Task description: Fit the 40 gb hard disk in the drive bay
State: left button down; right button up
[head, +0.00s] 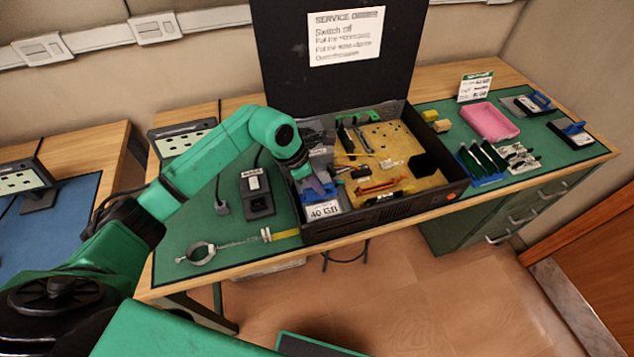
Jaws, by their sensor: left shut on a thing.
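The 40 GB hard disk (322,210), with a white label and a blue part, is at the front left corner of the open black computer case (400,208). My left gripper (319,188) reaches down into that corner and is shut on the disk's blue part. The drive bay is in this corner, largely hidden by the gripper and the disk. I cannot tell how deep the disk sits in it. My right gripper is not in view.
The case's raised black lid (335,50) carries a service order sheet.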

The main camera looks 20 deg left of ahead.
pick_arm(q)
jog(key=shift+f+b, duration=0.8)
jog(key=shift+f, duration=0.05)
dwell(0.4)
jog(key=shift+f, duration=0.15)
dwell(0.4)
jog(key=shift+b, duration=0.3)
dwell(0.8)
jog(key=c, duration=0.8)
grip_release()
jog(key=shift+o, duration=0.2)
jog(key=shift+f, duration=0.1)
jog(key=o, duration=0.3)
jog(key=shift+r+p, duration=0.3)
jog(key=shift+r, duration=0.4)
